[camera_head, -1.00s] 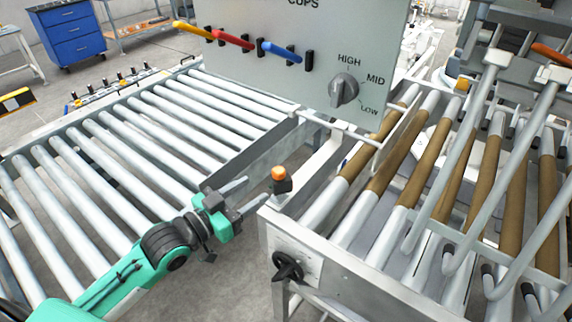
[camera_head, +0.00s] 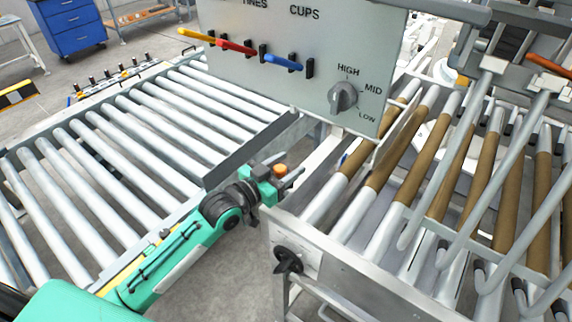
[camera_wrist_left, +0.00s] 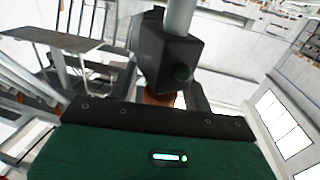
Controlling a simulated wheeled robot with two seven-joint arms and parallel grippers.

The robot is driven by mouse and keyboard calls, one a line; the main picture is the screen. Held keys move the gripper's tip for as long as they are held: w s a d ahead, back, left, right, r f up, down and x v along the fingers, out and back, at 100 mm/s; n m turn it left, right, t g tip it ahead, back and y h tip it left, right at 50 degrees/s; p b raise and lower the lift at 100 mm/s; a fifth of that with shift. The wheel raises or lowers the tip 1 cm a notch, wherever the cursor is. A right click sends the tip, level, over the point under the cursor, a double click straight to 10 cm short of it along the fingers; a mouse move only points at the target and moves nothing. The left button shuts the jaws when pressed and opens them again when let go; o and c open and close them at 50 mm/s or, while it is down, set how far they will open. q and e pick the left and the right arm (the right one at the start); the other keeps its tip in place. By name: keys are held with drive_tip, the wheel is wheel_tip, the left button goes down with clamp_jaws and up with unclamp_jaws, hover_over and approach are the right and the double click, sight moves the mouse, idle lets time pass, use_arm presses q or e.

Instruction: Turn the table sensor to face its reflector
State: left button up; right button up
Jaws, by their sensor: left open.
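The table sensor (camera_head: 279,170), a small dark body with an orange cap, stands at the near left corner of the right conveyor. In the left wrist view, a dark block (camera_wrist_left: 168,58) with a round dark spot on its face and a grey rod fills the space ahead of the gripper, with orange partly hidden below it. My left gripper (camera_head: 285,176) is open at the sensor, its fingers beside the orange cap. I cannot tell whether they touch it. I cannot pick out the reflector. My right gripper is not in view.
A grey panel (camera_head: 300,70) with coloured levers and a HIGH/MID/LOW knob (camera_head: 343,96) stands behind the sensor. The left roller conveyor (camera_head: 130,140) is empty. A black knob (camera_head: 288,260) sits on the right conveyor's front frame. Bent grey bars (camera_head: 455,165) overhang its rollers.

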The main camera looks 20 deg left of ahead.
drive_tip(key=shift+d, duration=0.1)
use_arm(q)
drive_tip(key=c, duration=1)
drive_tip(key=shift+o, duration=0.2)
drive_tip(key=shift+r+n+t+y+p, duration=0.35)
drive_tip(key=shift+n+y+p, duration=0.3)
drive_tip(key=shift+p, duration=0.45)
drive_tip(key=shift+a+f+n+t+y+p, duration=0.15)
drive_tip(key=shift+n+t+y+p, duration=0.2)
drive_tip(key=shift+n+y+p, duration=0.45)
drive_tip(key=shift+w+a+n+t+y+p, duration=0.15)
drive_tip(key=shift+n+t+y+p, duration=0.25)
drive_tip(key=shift+y, duration=0.95)
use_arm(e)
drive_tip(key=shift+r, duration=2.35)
use_arm(q)
drive_tip(key=o, duration=1)
drive_tip(key=shift+f, duration=0.1)
drive_tip(key=shift+c, duration=0.2)
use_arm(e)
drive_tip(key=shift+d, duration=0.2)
